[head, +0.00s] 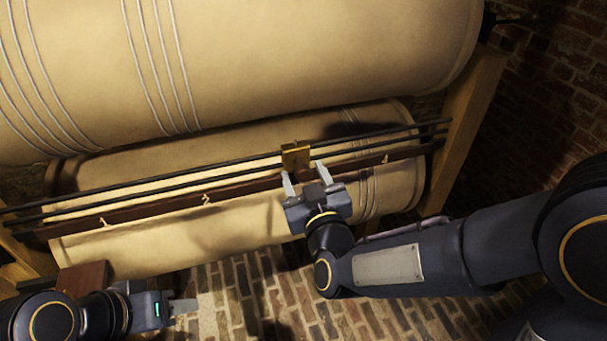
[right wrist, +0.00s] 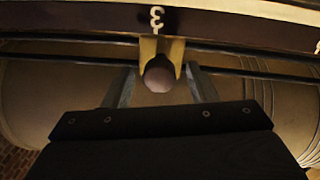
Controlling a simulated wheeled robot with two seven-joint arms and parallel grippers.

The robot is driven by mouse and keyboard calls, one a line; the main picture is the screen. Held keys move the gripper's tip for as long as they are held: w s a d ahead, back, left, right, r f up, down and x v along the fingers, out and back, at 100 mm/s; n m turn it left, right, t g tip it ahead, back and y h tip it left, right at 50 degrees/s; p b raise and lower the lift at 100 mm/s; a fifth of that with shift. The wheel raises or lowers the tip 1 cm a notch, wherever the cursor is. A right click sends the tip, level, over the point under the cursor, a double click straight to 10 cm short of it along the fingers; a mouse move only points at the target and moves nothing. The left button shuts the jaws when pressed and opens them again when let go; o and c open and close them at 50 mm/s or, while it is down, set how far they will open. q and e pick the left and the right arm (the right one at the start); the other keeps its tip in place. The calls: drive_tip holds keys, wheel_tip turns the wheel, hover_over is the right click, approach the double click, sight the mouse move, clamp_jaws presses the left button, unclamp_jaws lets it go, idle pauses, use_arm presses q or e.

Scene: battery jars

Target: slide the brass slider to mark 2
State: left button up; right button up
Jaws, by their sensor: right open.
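The brass slider (head: 296,155) sits on two dark parallel rods, right of the middle in the head view. In the right wrist view the slider (right wrist: 148,47) has a round brownish knob (right wrist: 159,78) and stands at a white mark that looks like a 3 (right wrist: 157,18). My right gripper (head: 305,178) is open, just in front of the slider. In the right wrist view its fingers (right wrist: 160,86) stand either side of the knob, with gaps. My left gripper (head: 182,307) is low at the left, far from the slider; its jaw opening is unclear.
A dark wooden strip (head: 150,209) below the rods carries pale marks, including two left of the slider (head: 206,198) (head: 104,221) and one right (head: 385,158). Large cream cylinders (head: 260,60) lie behind. A wooden post (head: 468,125) bounds the right end. The brick floor is below.

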sight(202, 196)
drive_tip(key=shift+w+a, duration=0.15)
drive_tip(key=shift+w, duration=0.5)
clamp_jaws()
drive_tip(key=s+a, duration=0.2)
drive_tip(key=a, duration=0.4)
drive_tip(key=s+a+p, duration=0.1)
drive_tip(key=s+a, duration=0.1)
drive_tip(key=a, duration=0.4)
drive_tip(key=s+a+p, duration=0.1)
drive_tip(key=s+a, duration=0.1)
drive_tip(key=a, duration=0.4)
drive_tip(key=shift+a, duration=0.15)
unclamp_jaws()
